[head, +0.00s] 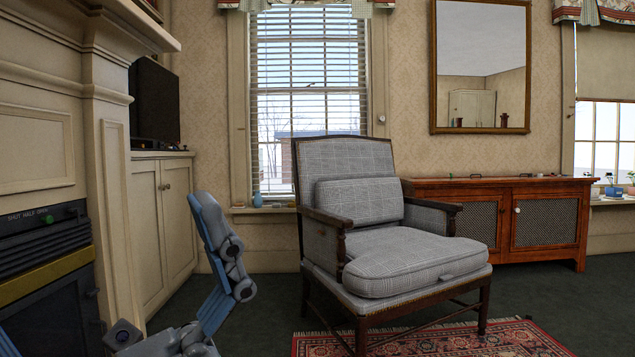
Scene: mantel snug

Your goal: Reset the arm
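My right arm and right gripper are not in view either. No object is seen held.
A grey checked armchair (400,262) stands in the middle on the dark carpet, partly over a red patterned rug (450,343). A fireplace (45,270) and cream cabinet (150,215) line the left. A wooden sideboard (510,222) stands at the back right. Open carpet lies at right.

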